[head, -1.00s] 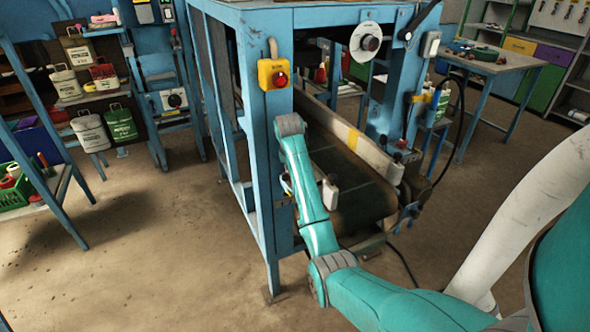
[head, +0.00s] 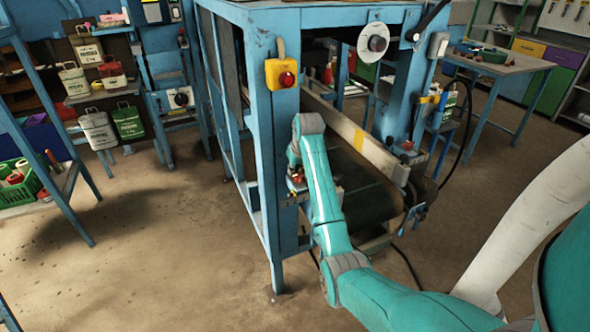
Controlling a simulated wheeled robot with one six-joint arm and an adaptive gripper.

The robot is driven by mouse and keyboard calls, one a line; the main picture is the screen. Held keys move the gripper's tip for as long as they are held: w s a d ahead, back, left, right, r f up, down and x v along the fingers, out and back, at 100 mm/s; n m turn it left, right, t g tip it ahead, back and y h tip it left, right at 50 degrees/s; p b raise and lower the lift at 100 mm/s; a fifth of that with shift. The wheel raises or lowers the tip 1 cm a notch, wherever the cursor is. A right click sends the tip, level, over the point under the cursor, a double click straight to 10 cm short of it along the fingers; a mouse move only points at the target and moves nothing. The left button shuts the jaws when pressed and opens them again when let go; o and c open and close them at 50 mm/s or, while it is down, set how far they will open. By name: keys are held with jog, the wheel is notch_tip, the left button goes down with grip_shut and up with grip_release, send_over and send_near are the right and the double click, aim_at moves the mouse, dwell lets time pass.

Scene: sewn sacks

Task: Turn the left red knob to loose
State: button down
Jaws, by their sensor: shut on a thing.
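The left red knob (head: 297,178) shows as a small patch of red beside my forearm, low on the machine's front left post. My gripper (head: 296,186) is at this knob and shut on it. My arm's wrist and forearm hide most of the gripper, and the knob's turn position cannot be read. A second red knob (head: 407,145) sits on the right side of the conveyor, apart from my arm.
A yellow box with a red button (head: 287,79) is on the post above my wrist. The conveyor belt (head: 365,190) runs right of my arm. Shelves with sacks (head: 97,128) stand left. The floor between is clear.

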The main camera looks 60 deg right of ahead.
aim_at(298, 177)
jog(key=shift+s+a+f, duration=0.15)
jog(key=shift+a+f, duration=0.1)
jog(key=shift+f, duration=0.15)
jog(key=c, duration=1.1)
grip_release()
jog(key=shift+r, duration=0.2)
jog(key=shift+s+r, duration=0.15)
jog(key=shift+r, duration=0.35)
jog(key=v, duration=0.6)
jog(key=shift+s+a+r, duration=0.1)
jog(key=shift+r, duration=0.1)
